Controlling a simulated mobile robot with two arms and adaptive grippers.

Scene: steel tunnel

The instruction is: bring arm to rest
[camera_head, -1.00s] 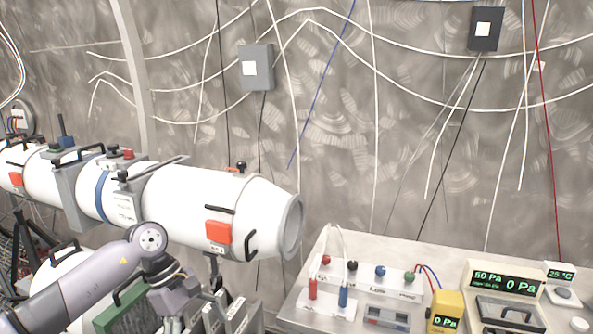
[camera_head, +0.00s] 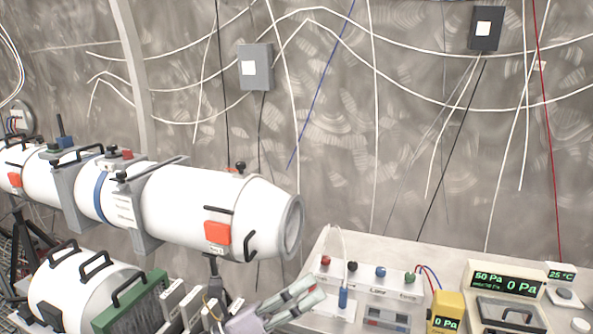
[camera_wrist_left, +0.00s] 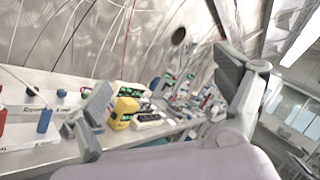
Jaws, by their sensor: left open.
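My left gripper (camera_head: 318,298) is at the bottom middle of the head view, in front of the left end of the steel bench (camera_head: 325,250). Its two grey fingers point right and are apart, with nothing between them. In the left wrist view the gripper (camera_wrist_left: 165,75) also shows open and empty, one finger on each side. My right gripper is not in view.
A panel with a blue vial (camera_head: 343,298) stands on the bench beside the gripper. A yellow meter (camera_head: 447,311) and a pressure display (camera_head: 505,284) stand further right. A white beam pipe (camera_head: 180,205) runs along the left.

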